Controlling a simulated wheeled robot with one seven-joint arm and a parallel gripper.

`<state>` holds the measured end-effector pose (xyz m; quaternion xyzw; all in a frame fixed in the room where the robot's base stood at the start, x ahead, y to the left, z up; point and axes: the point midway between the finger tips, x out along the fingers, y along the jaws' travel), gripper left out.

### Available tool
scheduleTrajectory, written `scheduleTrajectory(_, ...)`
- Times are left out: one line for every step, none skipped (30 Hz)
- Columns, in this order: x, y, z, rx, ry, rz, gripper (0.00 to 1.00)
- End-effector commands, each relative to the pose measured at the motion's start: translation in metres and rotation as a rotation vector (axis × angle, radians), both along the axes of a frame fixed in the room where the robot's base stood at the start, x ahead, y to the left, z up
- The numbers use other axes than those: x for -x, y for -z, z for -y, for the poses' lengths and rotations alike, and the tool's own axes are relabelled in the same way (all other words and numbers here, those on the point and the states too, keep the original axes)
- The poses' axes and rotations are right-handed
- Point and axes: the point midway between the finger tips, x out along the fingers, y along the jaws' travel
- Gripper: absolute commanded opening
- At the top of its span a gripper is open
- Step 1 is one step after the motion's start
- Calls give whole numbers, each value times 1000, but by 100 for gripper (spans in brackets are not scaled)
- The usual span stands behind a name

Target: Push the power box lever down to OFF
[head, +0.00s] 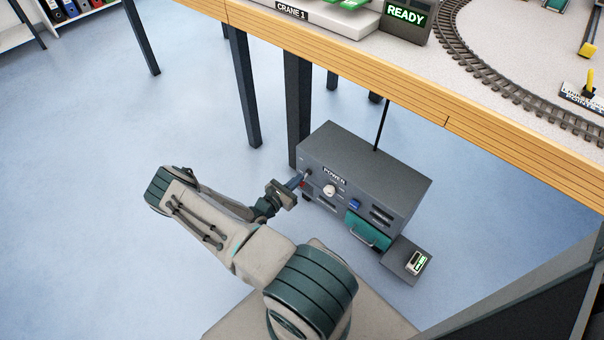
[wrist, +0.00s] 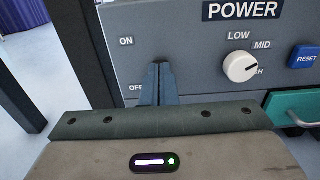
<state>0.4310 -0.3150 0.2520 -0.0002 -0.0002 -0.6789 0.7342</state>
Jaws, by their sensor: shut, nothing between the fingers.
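The grey power box (head: 392,178) stands under the table edge, its front marked POWER. In the wrist view its front panel (wrist: 185,45) shows an ON label (wrist: 126,41) above an OFF label (wrist: 135,88). My gripper (wrist: 161,68) is shut and empty, its fingertips at the panel between and just right of these labels. In the head view my gripper (head: 304,176) reaches the left end of the box front. The lever is hidden or too small to make out, so its position and any contact cannot be told.
A white knob (wrist: 240,67) marked LOW and MID and a blue RESET button (wrist: 304,57) sit right of my fingers. A teal drawer (head: 366,229) with a handle is lower. Dark table legs (head: 297,100) stand behind the box. Floor at left is clear.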

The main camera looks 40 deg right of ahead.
Motion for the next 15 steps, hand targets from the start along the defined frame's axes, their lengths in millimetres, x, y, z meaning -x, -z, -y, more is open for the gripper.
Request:
scheduleTrajectory(0,-1,-1,0,0,0,0)
scheduleTrajectory(0,-1,-1,0,-1,0,0)
scheduleTrajectory(0,0,-3,-1,-1,0,0)
scheduleTrajectory(0,0,-5,-1,-2,0,0)
scheduleTrajectory(0,0,-7,-1,-2,0,0)
scheduleTrajectory(0,0,-11,-1,-3,0,0)
scheduleTrajectory(0,0,-13,-2,-2,0,0)
scheduleTrajectory(1,0,-16,-2,-2,0,0)
scheduleTrajectory(1,0,-19,-2,-1,0,0)
scheduleTrajectory(1,0,-21,-2,-1,0,0)
scheduleTrajectory(1,0,-24,-1,-2,0,0)
scheduleTrajectory(1,0,-27,-1,-3,0,0)
scheduleTrajectory(1,0,-29,-1,-3,0,0)
scheduleTrajectory(2,0,-31,0,-2,1,0)
scheduleTrajectory(2,-1,-35,0,-1,1,0)
